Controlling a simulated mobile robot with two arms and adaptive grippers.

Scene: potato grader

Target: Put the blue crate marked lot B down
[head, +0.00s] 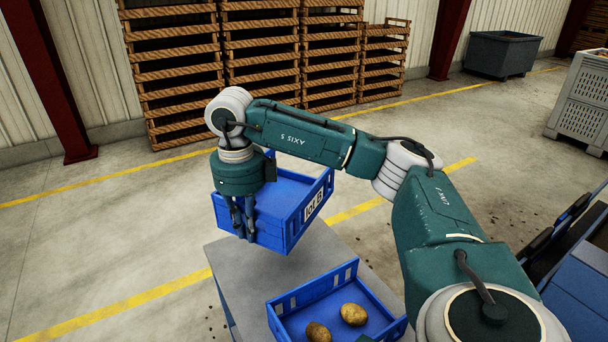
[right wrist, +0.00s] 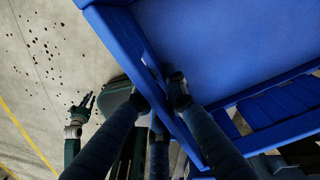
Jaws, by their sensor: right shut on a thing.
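The blue crate with a white label that appears to read LOT B (head: 290,223) hangs from my right gripper (head: 245,232), which is shut on its near left wall. The crate looks empty; its bare blue floor fills much of the right wrist view (right wrist: 220,45). It overlaps the far end of a grey tabletop (head: 245,272); I cannot tell whether it touches it. My right gripper's fingers (right wrist: 165,90) straddle the wall in the right wrist view. A small teal gripper, apparently my left one (right wrist: 88,101), shows there at left; its opening is too small to judge.
A second blue crate (head: 340,282) with potatoes (head: 354,314) stands on the near part of the tabletop. Bare grey tabletop lies to its left. Stacked wooden crates (head: 260,50) line the wall. Blue machinery (head: 575,285) is at the right.

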